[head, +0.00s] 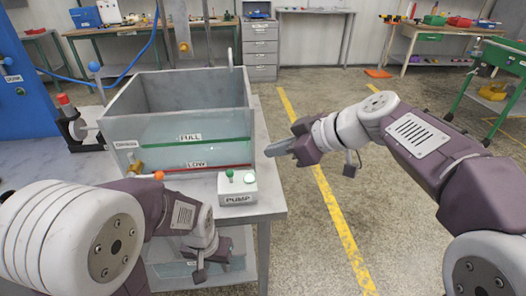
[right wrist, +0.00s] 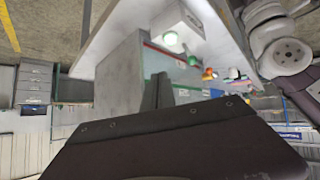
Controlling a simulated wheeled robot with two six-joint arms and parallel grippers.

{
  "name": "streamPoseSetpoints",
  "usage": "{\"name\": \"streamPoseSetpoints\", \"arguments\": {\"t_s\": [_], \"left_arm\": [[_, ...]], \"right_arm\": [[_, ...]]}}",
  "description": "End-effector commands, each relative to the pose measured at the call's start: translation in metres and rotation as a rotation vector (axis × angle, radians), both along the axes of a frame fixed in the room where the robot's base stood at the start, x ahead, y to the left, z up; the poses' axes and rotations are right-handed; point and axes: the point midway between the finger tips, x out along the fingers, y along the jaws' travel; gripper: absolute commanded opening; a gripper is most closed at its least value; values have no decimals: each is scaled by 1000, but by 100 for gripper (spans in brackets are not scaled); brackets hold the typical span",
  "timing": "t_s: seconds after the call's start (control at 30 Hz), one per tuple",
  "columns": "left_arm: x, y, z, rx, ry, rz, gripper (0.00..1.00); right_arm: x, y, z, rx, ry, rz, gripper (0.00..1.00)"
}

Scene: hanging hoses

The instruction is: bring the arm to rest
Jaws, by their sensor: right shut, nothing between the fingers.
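My right gripper (head: 277,149) is shut and empty, held out in the air just right of the grey tank (head: 128,116); its dark fingers point left toward the tank. In the right wrist view its fingers (right wrist: 158,92) are together with nothing between them. My left arm is folded low at the front left. Its gripper (head: 198,275) hangs pointing down in front of the bench, partly hidden by my arm; its jaws cannot be made out.
The tank has a green FULL line, a red LOW line and a DRAIN label. The PUMP box (head: 237,192) stands on the bench (head: 272,207). A blue hose (head: 130,66) runs behind. Open floor with a yellow stripe (head: 325,190) lies right.

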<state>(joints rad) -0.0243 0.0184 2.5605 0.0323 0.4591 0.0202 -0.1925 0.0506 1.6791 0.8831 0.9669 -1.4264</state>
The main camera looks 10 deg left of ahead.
Motion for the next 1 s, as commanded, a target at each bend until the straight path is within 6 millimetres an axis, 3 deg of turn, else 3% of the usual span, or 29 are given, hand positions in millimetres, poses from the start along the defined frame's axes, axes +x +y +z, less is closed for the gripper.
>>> {"name": "streamPoseSetpoints", "arguments": {"t_s": [0.23, 0.53, 0.6, 0.67, 0.77, 0.8, 0.9, 1.0], "left_arm": [[0, 0, 3, 0, 0, 0, 40], [0, 0, 3, 0, 0, 0, 40], [0, 0, 3, 0, 0, 0, 40], [0, 0, 3, 0, 0, 0, 40], [0, 0, 3, 0, 0, 0, 40], [0, 0, 3, 0, 0, 0, 40], [0, 0, 3, 0, 0, 0, 40], [0, 0, 3, 0, 0, 0, 40]], "right_arm": [[-8, -16, 13, 0, 0, -1, 0], [-8, -17, 13, 0, 0, -3, 0], [-5, -26, 8, -2, 13, -25, 0], [-11, -35, -16, -30, 68, -37, 0], [-29, -69, -84, -145, 212, -109, 0], [-41, -86, -114, -196, 295, -171, 0], [-76, -130, -179, -314, 483, -357, 0], [-113, -168, -226, -408, 625, -552, 0]]}}
